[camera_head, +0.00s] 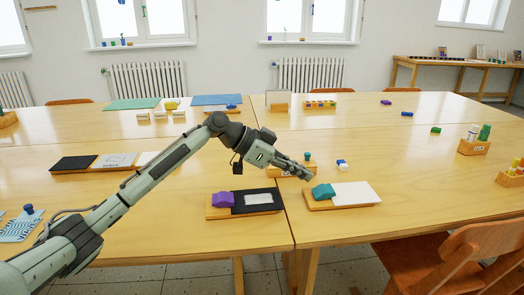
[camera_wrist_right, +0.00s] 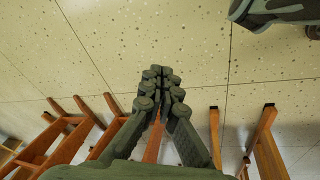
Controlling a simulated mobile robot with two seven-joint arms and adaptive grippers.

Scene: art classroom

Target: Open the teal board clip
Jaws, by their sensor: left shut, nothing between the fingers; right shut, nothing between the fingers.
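The teal board clip (camera_head: 323,191) sits on the left end of a wooden board (camera_head: 318,206) with a white sheet (camera_head: 355,193) on it. The clip looks lowered onto the board, but I cannot tell exactly how far. My left gripper (camera_head: 308,174) is shut and empty, just behind and left of the clip; whether it touches the clip is unclear. My right gripper (camera_wrist_right: 158,82) is shut and empty in the right wrist view, above the speckled floor, away from the table.
A similar board with a purple clip (camera_head: 223,199) lies to the left, across the table seam. Behind my left gripper stand a wooden block with a teal peg (camera_head: 307,157) and a small blue-white block (camera_head: 342,163). A chair (camera_head: 455,260) stands at the front right.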

